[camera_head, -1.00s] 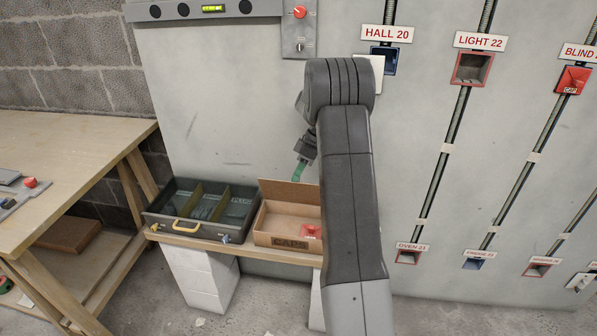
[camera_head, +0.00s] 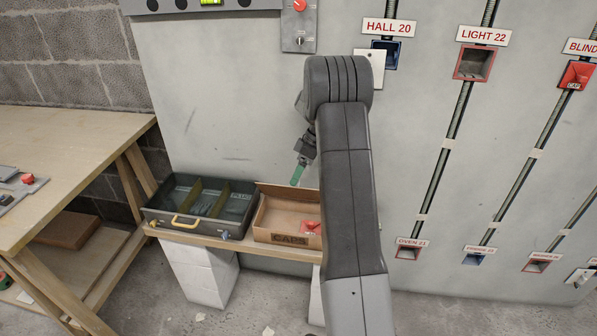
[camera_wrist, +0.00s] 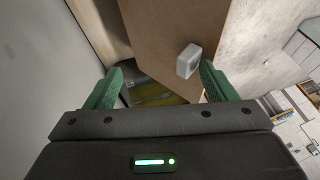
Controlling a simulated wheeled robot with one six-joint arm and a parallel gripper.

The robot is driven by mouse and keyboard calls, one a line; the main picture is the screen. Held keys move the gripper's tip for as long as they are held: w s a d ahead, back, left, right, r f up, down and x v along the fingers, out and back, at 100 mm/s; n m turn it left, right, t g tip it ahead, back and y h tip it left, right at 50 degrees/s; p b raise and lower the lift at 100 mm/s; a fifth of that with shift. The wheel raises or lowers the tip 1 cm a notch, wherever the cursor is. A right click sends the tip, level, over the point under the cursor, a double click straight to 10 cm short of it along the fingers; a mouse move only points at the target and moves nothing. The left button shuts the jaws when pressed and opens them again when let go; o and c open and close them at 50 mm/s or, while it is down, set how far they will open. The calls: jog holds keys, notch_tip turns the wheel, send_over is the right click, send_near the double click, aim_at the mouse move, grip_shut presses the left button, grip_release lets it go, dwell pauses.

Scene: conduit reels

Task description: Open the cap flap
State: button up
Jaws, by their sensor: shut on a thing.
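The caps box (camera_head: 287,239) is brown cardboard, marked CAPS, and stands on a wooden shelf with its top open. A red cap (camera_head: 311,227) lies inside at the right. In the wrist view a brown flap (camera_wrist: 165,30) with a pale grey knob (camera_wrist: 188,60) fills the space beyond my fingers. The knob is close to the right finger; exact contact is unclear. My gripper (camera_wrist: 160,75) is shut on the flap, though its green fingers look well apart. In the head view a green fingertip (camera_head: 297,175) points down above the box's back edge.
A dark case (camera_head: 182,222) with dividers and a yellow handle stands left of the box. A workbench (camera_head: 75,160) is at the left. The grey wall panel behind carries labelled sockets and conduits. My arm hides the box's right end.

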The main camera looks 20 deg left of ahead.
notch_tip(320, 180, up, 10)
jog(key=shift+p, duration=0.55)
jog(key=c, duration=0.5)
